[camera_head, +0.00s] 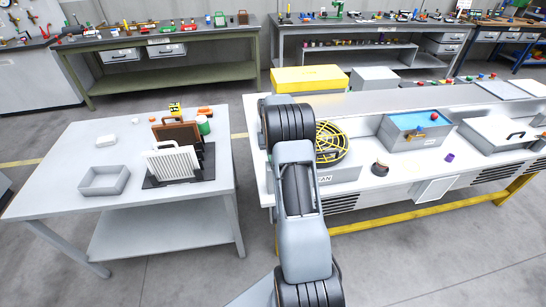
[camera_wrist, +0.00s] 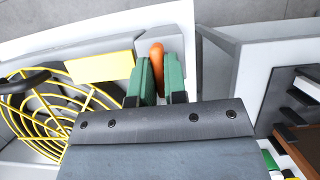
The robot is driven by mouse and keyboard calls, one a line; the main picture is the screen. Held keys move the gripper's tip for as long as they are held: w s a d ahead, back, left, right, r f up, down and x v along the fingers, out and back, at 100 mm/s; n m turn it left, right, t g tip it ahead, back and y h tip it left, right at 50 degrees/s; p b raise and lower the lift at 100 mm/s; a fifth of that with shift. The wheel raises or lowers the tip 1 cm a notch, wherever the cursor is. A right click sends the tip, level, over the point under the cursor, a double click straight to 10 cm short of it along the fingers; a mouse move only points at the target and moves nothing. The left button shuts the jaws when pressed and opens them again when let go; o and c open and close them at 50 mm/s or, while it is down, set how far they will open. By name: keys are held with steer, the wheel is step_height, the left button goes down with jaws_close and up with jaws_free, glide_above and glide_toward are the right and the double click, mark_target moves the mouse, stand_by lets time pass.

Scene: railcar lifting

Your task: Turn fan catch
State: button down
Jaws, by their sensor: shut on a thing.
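My gripper (camera_wrist: 160,72) shows in the wrist view with two green-padded fingers. It is shut on a slim orange piece, which looks like the fan catch (camera_wrist: 157,53). The orange piece stands up between the pads, and its lower part is hidden by my gripper. In the head view the yellow guard (camera_head: 331,142) shows just right of my arm, on a grey box. My arm hides my gripper and the catch there.
A grey side table (camera_head: 75,148) at left holds an empty grey tray (camera_head: 104,190), a white filter (camera_head: 172,163) and a brown panel. On the white bench, a grey box with a blue inside (camera_head: 415,130) stands right of the fan. A floor gap separates table and bench.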

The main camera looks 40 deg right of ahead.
steer(key=c, duration=1.2)
jaws_free()
steer(key=shift+o, duration=0.2)
steer(key=v, duration=1.3)
steer(key=shift+r, duration=0.4)
steer(key=shift+w, duration=0.1)
steer(key=shift+w, duration=0.1)
